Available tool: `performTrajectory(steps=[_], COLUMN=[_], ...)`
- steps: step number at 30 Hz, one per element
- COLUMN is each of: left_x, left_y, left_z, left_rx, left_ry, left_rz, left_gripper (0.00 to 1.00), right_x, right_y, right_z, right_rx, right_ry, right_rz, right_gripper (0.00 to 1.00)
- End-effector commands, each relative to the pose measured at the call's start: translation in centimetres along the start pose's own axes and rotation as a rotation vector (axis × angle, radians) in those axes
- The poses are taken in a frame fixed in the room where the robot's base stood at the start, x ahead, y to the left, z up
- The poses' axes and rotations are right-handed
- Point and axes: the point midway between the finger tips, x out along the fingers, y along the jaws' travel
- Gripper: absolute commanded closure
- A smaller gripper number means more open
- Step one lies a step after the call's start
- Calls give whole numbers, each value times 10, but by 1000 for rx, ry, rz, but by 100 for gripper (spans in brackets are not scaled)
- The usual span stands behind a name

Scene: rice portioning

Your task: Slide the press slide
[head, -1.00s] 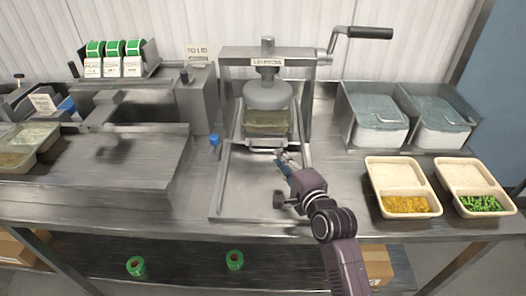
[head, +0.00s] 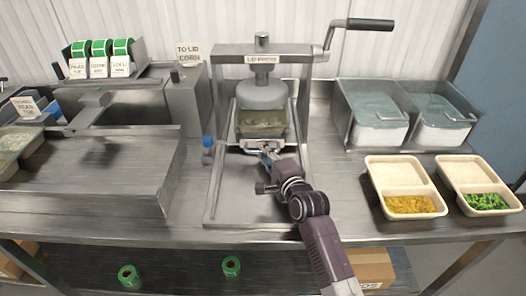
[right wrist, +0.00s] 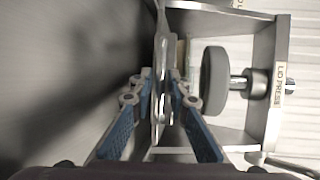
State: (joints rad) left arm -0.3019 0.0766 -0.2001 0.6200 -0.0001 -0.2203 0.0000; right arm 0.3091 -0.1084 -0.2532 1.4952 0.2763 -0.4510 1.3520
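The press slide (head: 249,144) is a metal carriage with a front handle, under the round plunger (head: 261,96) of the lid press (head: 222,88). A greenish lidded tray (head: 262,123) sits on it. My right gripper (head: 268,151) is at the front handle. In the right wrist view its blue-padded fingers (right wrist: 160,88) lie on both sides of the thin metal handle (right wrist: 159,120), close against it, and seem shut on it. The fingertips are small and partly hidden in the head view. My left gripper is not in view.
The metal track (head: 232,205) in front of the slide is bare. A blue-capped bottle (head: 208,150) stands left of it. Two food trays (head: 380,180) (head: 455,180) and clear-lidded bins (head: 373,103) are at the right. The press crank (head: 330,38) juts out above.

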Motion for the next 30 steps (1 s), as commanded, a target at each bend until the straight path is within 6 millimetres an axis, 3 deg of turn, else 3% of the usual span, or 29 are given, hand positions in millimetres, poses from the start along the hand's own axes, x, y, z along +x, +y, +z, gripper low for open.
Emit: performTrajectory(steps=[13, 18, 30], left_x=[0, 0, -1], left_y=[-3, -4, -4], left_z=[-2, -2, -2], left_rx=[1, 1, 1], left_ry=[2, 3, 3], left_rz=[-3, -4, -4], left_gripper=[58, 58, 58], right_x=[8, 8, 7], right_y=[0, 0, 0], right_z=[0, 0, 0], right_rx=[-1, -1, -1], right_ry=[0, 0, 0], right_rz=[0, 0, 1], right_gripper=[84, 100, 100])
